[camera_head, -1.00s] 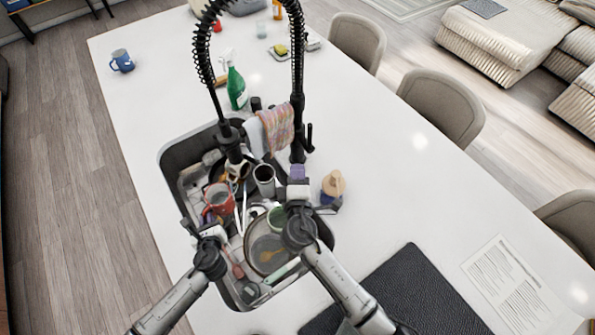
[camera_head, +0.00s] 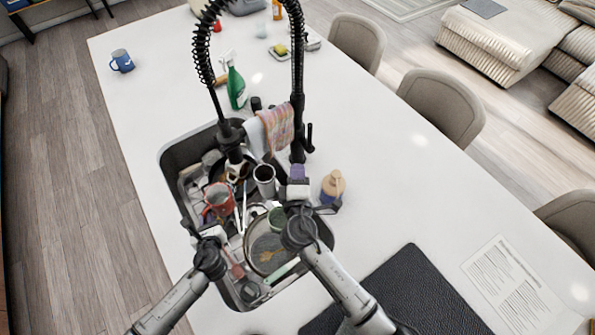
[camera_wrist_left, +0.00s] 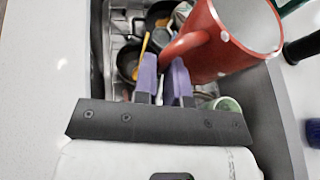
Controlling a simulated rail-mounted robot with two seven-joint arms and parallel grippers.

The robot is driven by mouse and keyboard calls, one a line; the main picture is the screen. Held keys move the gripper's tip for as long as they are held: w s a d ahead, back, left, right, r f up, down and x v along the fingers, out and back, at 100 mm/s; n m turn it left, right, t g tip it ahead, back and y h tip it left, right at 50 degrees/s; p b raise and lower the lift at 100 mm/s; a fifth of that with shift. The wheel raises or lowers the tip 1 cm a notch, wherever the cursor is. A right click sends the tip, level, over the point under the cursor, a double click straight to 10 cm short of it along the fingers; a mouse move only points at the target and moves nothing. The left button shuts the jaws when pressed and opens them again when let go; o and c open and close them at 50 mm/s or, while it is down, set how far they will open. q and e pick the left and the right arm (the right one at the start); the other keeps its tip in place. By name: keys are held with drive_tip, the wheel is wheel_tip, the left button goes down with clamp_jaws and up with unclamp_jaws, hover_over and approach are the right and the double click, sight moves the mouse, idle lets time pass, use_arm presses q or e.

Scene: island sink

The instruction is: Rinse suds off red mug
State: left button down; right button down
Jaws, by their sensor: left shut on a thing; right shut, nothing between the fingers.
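The red mug (camera_head: 219,194) is in the sink area, below and a little left of the black faucet's spray head (camera_head: 230,140). In the left wrist view the red mug (camera_wrist_left: 232,48) is large and tilted, with its pale inside showing and small white specks on its outside. My left gripper (camera_head: 206,226) is shut on the mug's handle; its purple fingers (camera_wrist_left: 163,76) show close up in the wrist view. My right gripper (camera_head: 297,173) is shut and empty, just right of the sink near the faucet base. No water stream can be made out.
The sink (camera_head: 177,155) is crowded with a metal cup (camera_head: 265,178), a pan (camera_head: 262,252) and other dishes. A soap bottle (camera_head: 334,184) stands right of my right gripper. A striped cloth (camera_head: 277,127) hangs at the faucet.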

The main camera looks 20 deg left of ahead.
use_arm(q)
drive_tip(key=shift+r, duration=0.1)
drive_tip(key=s+a+r+p, duration=0.2)
drive_tip(key=s+r+p, duration=0.2)
drive_tip(key=p, duration=0.2)
drive_tip(key=shift+s, duration=0.3)
drive_tip(key=shift+d, duration=0.1)
idle(1.4)
